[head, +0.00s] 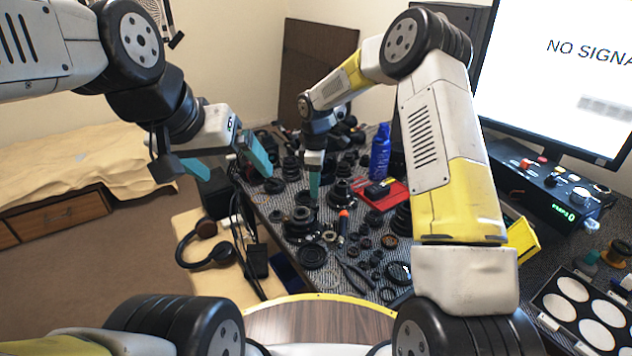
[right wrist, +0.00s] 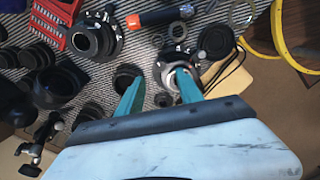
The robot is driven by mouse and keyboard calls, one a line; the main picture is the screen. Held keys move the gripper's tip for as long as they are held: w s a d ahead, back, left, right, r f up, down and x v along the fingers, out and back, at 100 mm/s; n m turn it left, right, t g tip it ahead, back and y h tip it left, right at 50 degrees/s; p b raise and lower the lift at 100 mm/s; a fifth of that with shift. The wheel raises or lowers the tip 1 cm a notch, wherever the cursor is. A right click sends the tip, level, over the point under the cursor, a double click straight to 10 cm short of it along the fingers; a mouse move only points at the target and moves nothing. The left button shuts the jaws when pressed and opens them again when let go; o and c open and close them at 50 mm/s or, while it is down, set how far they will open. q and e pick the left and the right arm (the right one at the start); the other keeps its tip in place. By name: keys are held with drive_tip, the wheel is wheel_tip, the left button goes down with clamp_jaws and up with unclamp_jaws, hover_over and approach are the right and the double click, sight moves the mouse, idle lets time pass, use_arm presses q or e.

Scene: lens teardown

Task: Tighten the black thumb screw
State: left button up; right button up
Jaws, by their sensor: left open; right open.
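I cannot single out the black thumb screw among the many small black parts. A dark ringed lens assembly (head: 300,222) stands on the patterned table mat, just below my right gripper (head: 314,188). In the right wrist view, a ringed part with a bright metal rim (right wrist: 172,68) lies at the tip of the right-hand teal finger, which partly covers it. My right gripper (right wrist: 160,84) is open, with no object visible between its fingers; contact with the part cannot be told. My left gripper (head: 235,172) is open and empty, over the table's left edge.
An orange-handled screwdriver (head: 343,222) lies right of the lens assembly. A blue bottle (head: 380,152) and a red tray (head: 392,195) stand farther back. Loose lens parts crowd the mat. Headphones (head: 207,256) lie at left; a monitor (head: 560,70) stands at right.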

sight(315, 205)
drive_tip(key=shift+r, duration=0.5)
drive_tip(key=n, duration=1.4)
drive_tip(key=shift+f, duration=3.95)
clamp_jaws()
